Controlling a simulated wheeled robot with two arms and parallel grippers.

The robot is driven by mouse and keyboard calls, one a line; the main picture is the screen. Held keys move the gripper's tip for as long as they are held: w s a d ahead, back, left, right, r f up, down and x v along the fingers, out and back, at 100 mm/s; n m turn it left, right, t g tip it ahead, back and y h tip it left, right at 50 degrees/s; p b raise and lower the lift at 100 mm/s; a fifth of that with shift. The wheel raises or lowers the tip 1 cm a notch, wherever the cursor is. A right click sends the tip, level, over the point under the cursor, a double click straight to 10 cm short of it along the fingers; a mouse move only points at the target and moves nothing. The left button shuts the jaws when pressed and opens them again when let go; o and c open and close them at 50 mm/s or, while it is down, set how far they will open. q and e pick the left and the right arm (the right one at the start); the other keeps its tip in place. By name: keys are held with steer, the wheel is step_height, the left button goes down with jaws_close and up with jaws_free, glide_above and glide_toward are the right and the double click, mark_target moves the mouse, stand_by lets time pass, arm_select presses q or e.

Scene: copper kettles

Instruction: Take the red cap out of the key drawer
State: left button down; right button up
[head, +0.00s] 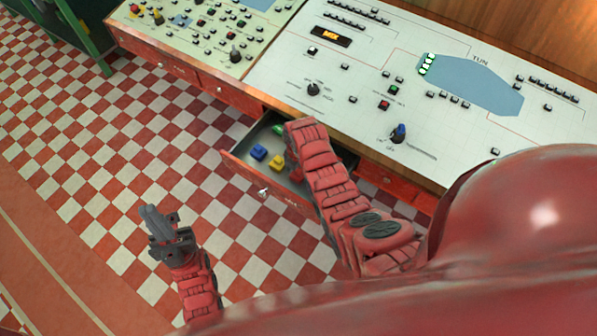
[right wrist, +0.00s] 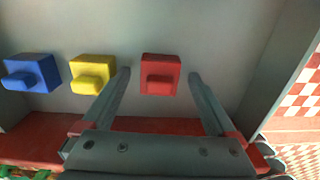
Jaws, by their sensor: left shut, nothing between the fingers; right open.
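The key drawer (head: 237,168) stands pulled out from the console's front. In the right wrist view the red cap (right wrist: 161,74) sits on the grey drawer floor (right wrist: 205,45), between the fingertips of my open right gripper (right wrist: 158,78), with a gap on each side. I cannot tell whether the fingers are low enough to flank it. In the head view my right arm hides the red cap and the right fingers. My left gripper (head: 160,222) is shut and empty, out over the checkered floor, away from the drawer.
A yellow cap (right wrist: 93,74) and a blue cap (right wrist: 32,73) sit in a row left of the red cap. A green piece (head: 278,129) lies further back in the drawer. The drawer's side wall (right wrist: 275,70) rises right of the right finger. Console panels (head: 300,75) overhang behind.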

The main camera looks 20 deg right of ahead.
steer(key=shift+f, duration=0.2)
steer(key=c, duration=1.4)
steer(key=shift+r, duration=0.1)
